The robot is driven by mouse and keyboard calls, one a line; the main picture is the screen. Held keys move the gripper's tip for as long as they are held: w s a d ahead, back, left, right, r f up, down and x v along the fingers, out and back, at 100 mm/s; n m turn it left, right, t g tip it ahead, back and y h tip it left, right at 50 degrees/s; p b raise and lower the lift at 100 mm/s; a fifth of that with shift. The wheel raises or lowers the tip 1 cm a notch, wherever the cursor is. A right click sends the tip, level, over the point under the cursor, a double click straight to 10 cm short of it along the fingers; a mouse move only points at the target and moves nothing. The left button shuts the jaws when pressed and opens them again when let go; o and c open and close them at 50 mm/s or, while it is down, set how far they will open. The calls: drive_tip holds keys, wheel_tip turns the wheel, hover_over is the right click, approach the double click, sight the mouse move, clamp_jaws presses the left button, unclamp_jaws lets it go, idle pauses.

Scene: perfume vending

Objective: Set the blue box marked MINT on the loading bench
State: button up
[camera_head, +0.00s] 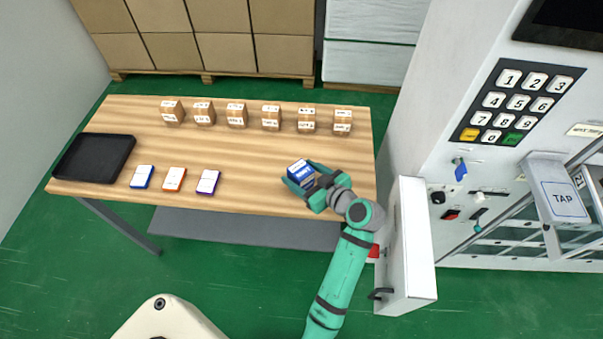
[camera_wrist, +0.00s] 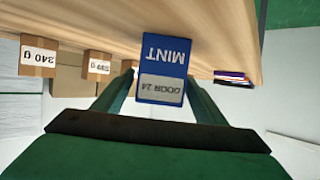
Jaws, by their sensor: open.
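The blue box marked MINT (camera_head: 299,169) is at the right part of the wooden bench (camera_head: 235,150), near its front edge. In the wrist view the box (camera_wrist: 163,52) shows its MINT face and a grey label reading DOOR 24, upside down. My gripper (camera_head: 302,175) is open around the box, with one finger on each side of it. The wrist view also shows the fingers (camera_wrist: 161,88) flanking the box. Whether the fingers touch it, and whether its underside rests flat on the bench, I cannot tell.
Several brown weight-labelled boxes (camera_head: 236,116) line the back of the bench. An open white door (camera_head: 412,245) of the vending machine stands right of my arm. The bench middle is clear.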

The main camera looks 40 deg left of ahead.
drive_tip(key=shift+d+r, duration=0.15)
drive_tip(key=shift+r, duration=0.05)
drive_tip(key=v, duration=1.1)
drive_tip(key=shift+d, duration=0.4)
drive_tip(key=shift+s, duration=0.15)
